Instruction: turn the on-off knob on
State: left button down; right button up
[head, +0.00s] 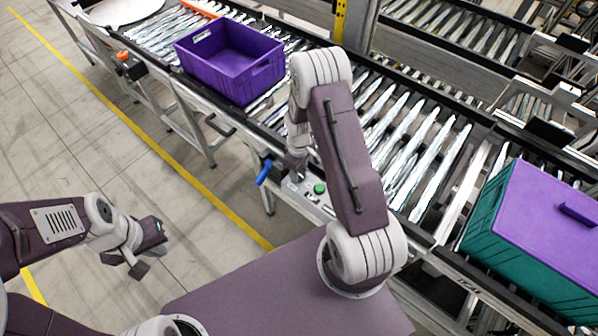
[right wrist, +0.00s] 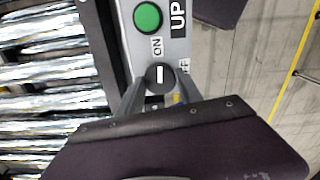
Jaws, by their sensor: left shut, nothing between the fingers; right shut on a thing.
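The on-off knob (right wrist: 160,76) is a round dark dial with a white mark on a grey control panel (right wrist: 126,12). The mark stands upright in the right wrist view, with the ON label (right wrist: 156,47) just above it and the OFF label (right wrist: 184,66) to its upper right. My right gripper (right wrist: 159,88) is shut on the knob, one finger on each side. In the head view my right gripper (head: 297,166) reaches down to the panel, and the knob is hidden there. My left gripper (head: 147,254) is shut and empty, over the floor at lower left.
A green button (right wrist: 147,16) sits beside the knob, with an UP label. A blue handle (head: 264,172) sticks out near the panel. A purple crate (head: 228,75) stands on the roller conveyor, and a green crate with a purple lid (head: 490,222) is at right.

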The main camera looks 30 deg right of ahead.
jog(key=shift+w+n, duration=0.1)
jog(key=shift+n, duration=0.5)
jog(key=o, duration=1.4)
jog(key=shift+c, duration=0.2)
notch_tip(320, 180, up, 9)
jog(key=b, duration=0.2)
